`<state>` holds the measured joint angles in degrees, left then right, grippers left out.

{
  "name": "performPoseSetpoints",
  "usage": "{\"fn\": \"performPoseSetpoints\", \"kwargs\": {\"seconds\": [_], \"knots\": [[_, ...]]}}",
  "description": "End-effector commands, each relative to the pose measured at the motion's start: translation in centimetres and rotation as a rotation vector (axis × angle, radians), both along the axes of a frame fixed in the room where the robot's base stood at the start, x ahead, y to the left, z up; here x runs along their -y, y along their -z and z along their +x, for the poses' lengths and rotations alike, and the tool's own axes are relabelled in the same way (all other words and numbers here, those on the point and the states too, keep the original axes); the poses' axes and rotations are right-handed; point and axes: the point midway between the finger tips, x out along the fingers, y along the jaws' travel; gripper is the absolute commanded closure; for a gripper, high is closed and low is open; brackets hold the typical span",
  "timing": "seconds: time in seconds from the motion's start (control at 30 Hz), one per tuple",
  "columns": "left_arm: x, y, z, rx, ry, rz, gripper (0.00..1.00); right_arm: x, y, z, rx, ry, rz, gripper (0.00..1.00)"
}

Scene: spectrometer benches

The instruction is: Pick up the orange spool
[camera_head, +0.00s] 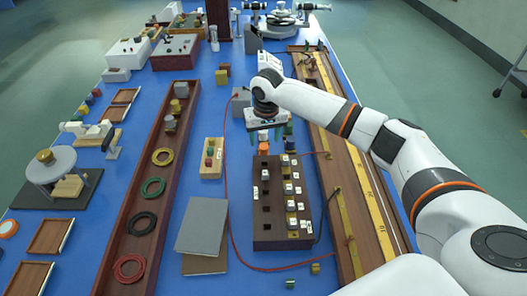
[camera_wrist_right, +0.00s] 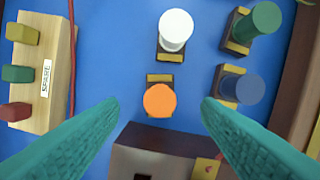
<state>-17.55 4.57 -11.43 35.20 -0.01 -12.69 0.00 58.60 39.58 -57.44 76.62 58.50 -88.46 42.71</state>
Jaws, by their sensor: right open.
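The orange spool (camera_wrist_right: 159,100) shows its round orange top in the right wrist view, standing on a small dark and yellow base on the blue bench. In the head view it is a small orange shape (camera_head: 264,147) just below my right gripper (camera_head: 267,134), behind the dark block with white pieces. My right gripper has green fingers; in the wrist view they are spread wide, one on each side of the spool, with nothing between them touching it. My left gripper is not in view.
A white spool (camera_wrist_right: 175,30), a green spool (camera_wrist_right: 262,19) and a blue spool (camera_wrist_right: 242,89) stand close by. The dark block (camera_wrist_right: 150,151) lies just in front. A wooden SPARE rack (camera_wrist_right: 43,70) and a red cable (camera_head: 228,180) are to the left, a long wooden rail (camera_head: 350,200) to the right.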

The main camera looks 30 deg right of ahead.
Motion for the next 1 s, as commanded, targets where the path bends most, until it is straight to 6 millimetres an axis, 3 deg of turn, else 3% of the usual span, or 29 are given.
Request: {"fn": "performPoseSetpoints", "kwargs": {"seconds": [0.17, 0.5, 0.77, 1.0], "knots": [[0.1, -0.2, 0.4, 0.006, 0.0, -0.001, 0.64, 0.0, 1.2, 0.1, 0.0, 0.0, -0.001, 0.42], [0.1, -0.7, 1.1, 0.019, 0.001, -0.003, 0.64, 0.1, 5.7, 0.3, 0.0, 0.001, -0.001, 0.42], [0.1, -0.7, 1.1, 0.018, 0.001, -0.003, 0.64, 0.1, 6.0, 0.3, 0.002, 0.0, 0.0, 0.42], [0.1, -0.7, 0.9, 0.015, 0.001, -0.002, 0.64, 0.1, 6.0, 0.3, 0.002, 0.0, 0.0, 0.78]]}}
